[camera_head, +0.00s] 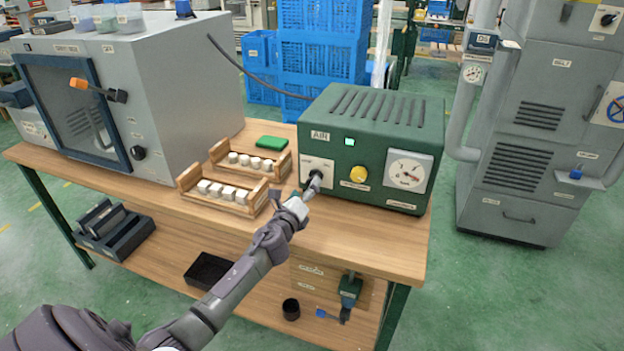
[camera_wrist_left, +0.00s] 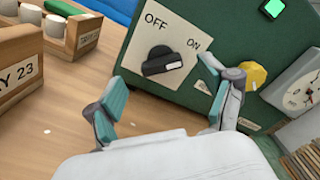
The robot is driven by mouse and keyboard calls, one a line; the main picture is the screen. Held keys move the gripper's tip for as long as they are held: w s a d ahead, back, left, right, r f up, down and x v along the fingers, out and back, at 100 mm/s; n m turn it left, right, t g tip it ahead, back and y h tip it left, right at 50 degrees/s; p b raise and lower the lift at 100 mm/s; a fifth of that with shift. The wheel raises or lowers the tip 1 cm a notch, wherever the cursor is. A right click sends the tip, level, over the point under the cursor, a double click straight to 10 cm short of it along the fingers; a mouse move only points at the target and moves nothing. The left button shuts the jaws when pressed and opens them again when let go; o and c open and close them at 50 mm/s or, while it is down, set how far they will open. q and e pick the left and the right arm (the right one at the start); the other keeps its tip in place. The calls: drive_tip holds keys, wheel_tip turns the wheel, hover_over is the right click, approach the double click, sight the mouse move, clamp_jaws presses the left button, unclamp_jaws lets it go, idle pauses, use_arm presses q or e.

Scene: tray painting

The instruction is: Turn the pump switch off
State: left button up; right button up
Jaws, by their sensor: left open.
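The pump switch is a black rotary knob (camera_wrist_left: 162,62) on a white plate marked OFF at upper left and ON at right. A white mark on the knob faces right, on the ON side. The plate (camera_head: 319,166) sits on the front of the green AIR box (camera_head: 374,122), and a small square light on the box glows green. My left gripper (camera_head: 313,187) is right in front of the plate and hides the knob in the head view. In the left wrist view the gripper (camera_wrist_left: 168,96) is open, its teal-padded fingers apart and empty, with the knob beyond the gap.
A yellow knob (camera_head: 358,174) and a dial gauge (camera_head: 408,170) are right of the switch. Wooden trays (camera_head: 222,203) with white pieces stand to the left on the wooden table. A grey cabinet (camera_head: 186,85) stands further left. Some bare tabletop lies before the box.

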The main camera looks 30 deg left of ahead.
sight(311, 180)
use_arm(q)
drive_tip(key=x, duration=0.5)
drive_tip(key=shift+w+b, duration=0.2)
drive_tip(key=shift+b, duration=0.1)
use_arm(e)
drive_tip(key=shift+w+a+f, duration=0.15)
drive_tip(key=shift+f, duration=0.2)
use_arm(q)
drive_tip(key=shift+c, duration=0.8)
drive_tip(key=c, duration=1)
use_arm(e)
drive_tip(key=shift+a, duration=0.2)
